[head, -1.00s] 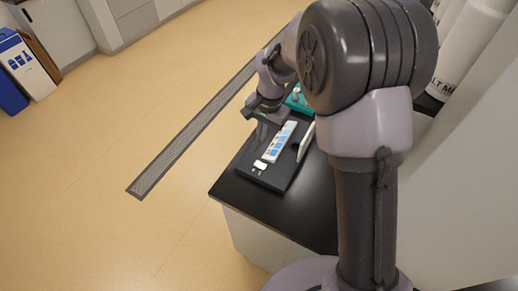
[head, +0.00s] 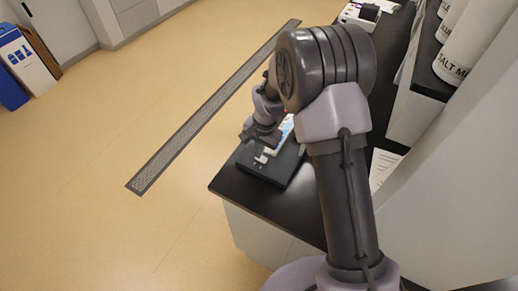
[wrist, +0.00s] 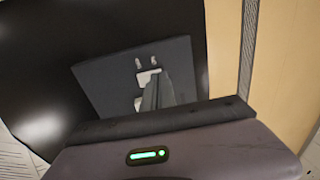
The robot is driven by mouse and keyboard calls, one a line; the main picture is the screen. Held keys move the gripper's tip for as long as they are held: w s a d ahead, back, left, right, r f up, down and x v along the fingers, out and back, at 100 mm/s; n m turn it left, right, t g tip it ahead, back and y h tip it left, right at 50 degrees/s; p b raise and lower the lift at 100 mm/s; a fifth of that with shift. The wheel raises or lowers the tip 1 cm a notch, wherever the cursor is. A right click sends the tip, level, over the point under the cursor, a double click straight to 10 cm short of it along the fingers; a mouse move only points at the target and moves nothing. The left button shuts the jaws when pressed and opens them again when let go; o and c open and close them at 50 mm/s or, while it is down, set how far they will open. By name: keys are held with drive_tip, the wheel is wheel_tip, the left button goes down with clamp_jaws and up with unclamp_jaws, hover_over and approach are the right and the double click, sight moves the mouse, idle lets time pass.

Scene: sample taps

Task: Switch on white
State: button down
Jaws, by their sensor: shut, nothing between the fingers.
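A dark board (head: 278,176) lies on the black bench top and bears a small white switch-like piece (head: 262,158) near its front end. A white and blue strip (head: 285,132) on the board is mostly hidden behind my arm. My gripper (head: 262,146) is shut and empty, low over the board close to the white piece. In the wrist view the shut fingers (wrist: 155,84) overlap the white piece (wrist: 147,75); a second white patch (wrist: 138,103) shows beside them. Small grey marks lie past the white piece. I cannot tell whether the fingertips touch it.
The black bench (head: 232,181) has a free edge towards the open tan floor. A shelf with white labelled containers (head: 468,50) stands at right. A pale device (head: 362,14) stands at the far end of the bench. A paper sheet (head: 383,166) lies right of my arm.

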sight(267, 161)
drive_tip(key=shift+a+f+b, duration=0.1)
drive_tip(key=shift+f+b, duration=0.15)
drive_tip(key=shift+b, duration=0.05)
drive_tip(key=shift+s, duration=0.1)
drive_tip(key=shift+s+d, duration=0.1)
drive_tip(key=shift+d, duration=0.1)
drive_tip(key=shift+s+d+r, duration=0.15)
drive_tip(key=shift+s+d, duration=0.15)
drive_tip(key=shift+d, duration=0.25)
drive_tip(key=shift+w+a, duration=0.1)
drive_tip(key=shift+r, duration=0.25)
wheel_tip(267, 161, up, 13)
drive_tip(key=s+d+p, duration=0.1)
drive_tip(key=p, duration=0.3)
drive_tip(key=shift+d+r, duration=0.2)
